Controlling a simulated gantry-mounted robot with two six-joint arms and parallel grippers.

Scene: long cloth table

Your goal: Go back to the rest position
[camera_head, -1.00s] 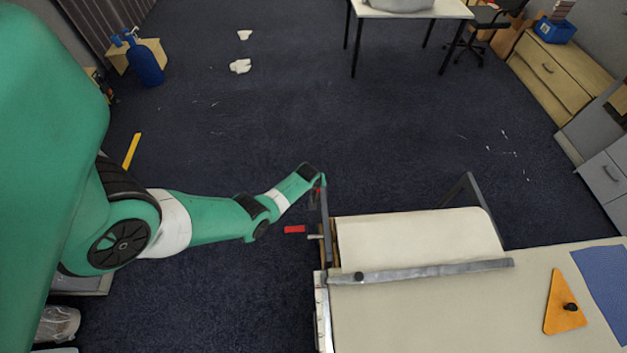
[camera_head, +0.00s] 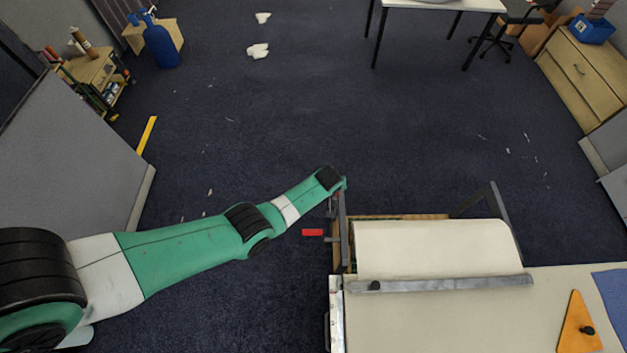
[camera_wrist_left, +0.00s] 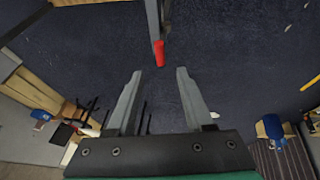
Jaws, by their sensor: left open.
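My left arm (camera_head: 190,255) comes in from the left in the head view, green and white. It reaches toward the left end of the cloth table (camera_head: 470,318). In the head view the arm's wrist (camera_head: 328,180) is by the metal frame at that end, and the fingers cannot be made out. In the left wrist view my left gripper (camera_wrist_left: 160,82) is open with nothing between its fingers. A red handle (camera_wrist_left: 159,53) shows just past the fingertips. My right arm is not in view.
A cream cloth roll (camera_head: 432,248) lies behind a grey metal bar (camera_head: 445,284) on the table. An orange triangle (camera_head: 578,322) with a black knob lies at the right. A grey partition (camera_head: 65,150) stands at the left. Dark floor (camera_head: 290,120) is open beyond the arm.

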